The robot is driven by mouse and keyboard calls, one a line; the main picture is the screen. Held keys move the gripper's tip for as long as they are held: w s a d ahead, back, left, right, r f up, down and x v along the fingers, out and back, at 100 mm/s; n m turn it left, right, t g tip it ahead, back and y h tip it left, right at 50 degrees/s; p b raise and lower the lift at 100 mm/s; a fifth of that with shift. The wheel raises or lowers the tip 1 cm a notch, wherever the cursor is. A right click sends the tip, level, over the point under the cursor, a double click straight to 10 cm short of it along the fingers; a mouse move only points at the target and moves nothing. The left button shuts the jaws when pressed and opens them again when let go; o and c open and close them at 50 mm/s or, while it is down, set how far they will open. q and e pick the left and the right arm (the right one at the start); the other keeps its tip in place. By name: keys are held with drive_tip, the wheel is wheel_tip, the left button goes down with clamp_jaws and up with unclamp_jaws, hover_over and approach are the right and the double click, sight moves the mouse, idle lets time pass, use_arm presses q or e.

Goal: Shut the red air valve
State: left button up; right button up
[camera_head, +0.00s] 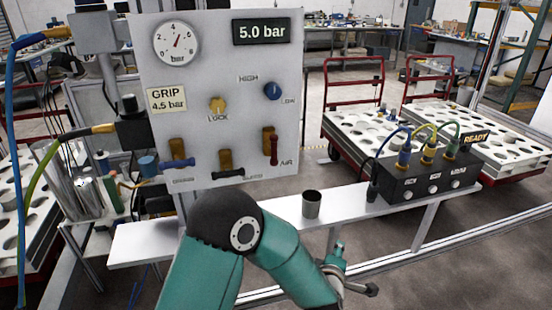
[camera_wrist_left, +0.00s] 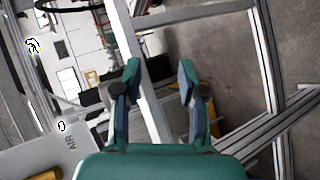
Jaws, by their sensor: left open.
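The red air valve handle (camera_head: 273,148) is at the lower right of the grey control panel (camera_head: 215,60) in the head view. It points almost straight down, in front of a brass body, beside the AIR label. My left gripper (camera_head: 354,268) is below and to the right of the panel in the head view, apart from the valve. The left wrist view shows its two fingers (camera_wrist_left: 160,82) spread with nothing between them. The AIR label (camera_wrist_left: 70,142) and part of a brass body (camera_wrist_left: 45,174) show at that view's lower left; the red handle does not. My right gripper is not in view.
Above are a yellow LOCK knob (camera_head: 217,105) and a blue knob (camera_head: 272,91). A dark cup (camera_head: 312,204) and a black connector box (camera_head: 425,178) stand on the white shelf (camera_head: 350,207).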

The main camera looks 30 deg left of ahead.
use_arm(q)
wheel_tip(320, 180, up, 10)
drive_tip(key=w+n+t+y, duration=0.2)
drive_tip(key=n+y, duration=0.2)
drive_tip(key=n, duration=0.3)
drive_tip(key=s+a+r+n+g+y+b, duration=0.1)
drive_tip(key=s+r+n+y, duration=0.15)
drive_tip(key=r+n, duration=0.35)
drive_tip(key=s+a+r+n+y+b, duration=0.1)
drive_tip(key=s+a+r+n+y, duration=0.15)
drive_tip(key=r+n, duration=0.35)
drive_tip(key=n+g+y+p, duration=0.4)
drive_tip(key=n+g, duration=0.1)
drive_tip(key=n, duration=0.5)
approach(275, 146)
drive_tip(key=x, duration=1)
drive_tip(key=shift+w+a, duration=0.2)
drive_tip(key=shift+a, duration=0.1)
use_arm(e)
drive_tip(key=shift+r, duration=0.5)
